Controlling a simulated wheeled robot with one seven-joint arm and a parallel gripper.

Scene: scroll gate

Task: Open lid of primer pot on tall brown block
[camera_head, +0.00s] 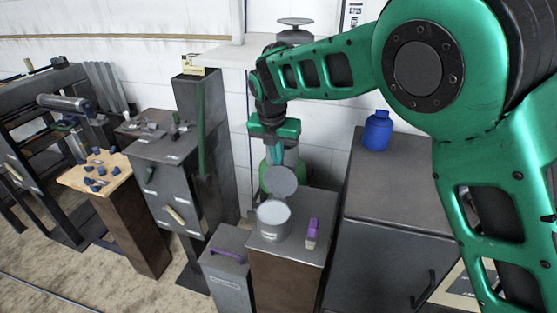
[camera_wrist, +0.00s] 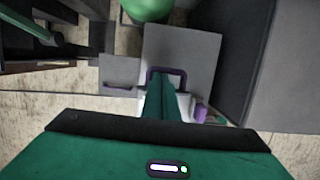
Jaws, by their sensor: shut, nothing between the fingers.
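The primer pot (camera_head: 272,222) is a light grey can standing on the grey top of the tall brown block (camera_head: 285,280). Its round grey lid (camera_head: 281,181) stands tilted up at the pot's rear edge, so the pot is open. My gripper (camera_head: 276,158) points down just above and behind the raised lid; its fingertips are partly hidden by it. In the wrist view my gripper's fingers (camera_wrist: 162,90) are together, beside a purple handle (camera_wrist: 167,71). The white pot (camera_wrist: 182,104) shows partly behind them. I cannot tell whether the fingers touch the handle.
A purple-topped small object (camera_head: 312,230) stands right of the pot. A grey box with a purple handle (camera_head: 229,262) is left of the block. A green tank (camera_head: 268,175) is behind. A dark cabinet bearing a blue bottle (camera_head: 377,131) is right. A spade (camera_head: 202,140) leans at left.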

